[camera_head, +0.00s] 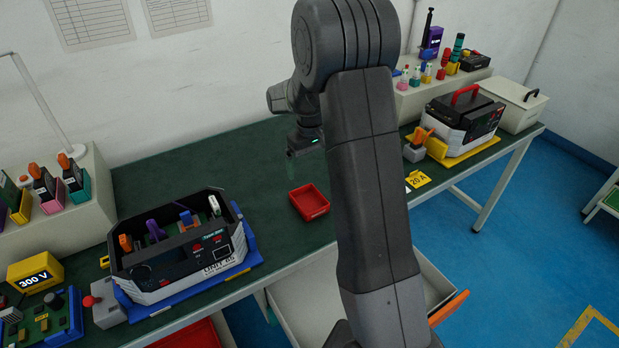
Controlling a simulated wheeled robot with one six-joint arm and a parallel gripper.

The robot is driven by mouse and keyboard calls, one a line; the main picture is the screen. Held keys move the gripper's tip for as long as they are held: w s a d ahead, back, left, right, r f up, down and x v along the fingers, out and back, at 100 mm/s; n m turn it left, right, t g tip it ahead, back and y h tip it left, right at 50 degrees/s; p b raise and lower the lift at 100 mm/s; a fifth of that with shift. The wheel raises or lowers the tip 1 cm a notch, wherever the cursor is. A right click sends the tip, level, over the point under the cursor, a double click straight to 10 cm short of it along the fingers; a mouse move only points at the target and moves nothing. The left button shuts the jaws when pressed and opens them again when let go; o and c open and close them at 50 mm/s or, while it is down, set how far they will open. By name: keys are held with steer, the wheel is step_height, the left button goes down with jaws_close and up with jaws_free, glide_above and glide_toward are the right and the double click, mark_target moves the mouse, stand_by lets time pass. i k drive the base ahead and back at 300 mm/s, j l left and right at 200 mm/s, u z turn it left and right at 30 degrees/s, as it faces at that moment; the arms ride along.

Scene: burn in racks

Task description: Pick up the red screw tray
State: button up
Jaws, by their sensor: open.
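The red screw tray (310,202) is a small, shallow, open red box on the dark green bench top, left of my arm. I cannot make out any screws inside it. My gripper (292,160) hangs from the wrist above and slightly left of the tray, apart from it. Its fingers point down, look greenish and partly see-through, and are open and empty. My arm hides the bench to the right of the tray.
An open-topped unit (215,258) with tools in it stands on a blue base to the left. A yellow 300 V block (36,273) lies further left. A black-and-white unit with a red handle (465,122) stands at right. The bench behind the tray is clear.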

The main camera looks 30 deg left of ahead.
mark_target(308, 201)
steer(key=u, duration=1.35)
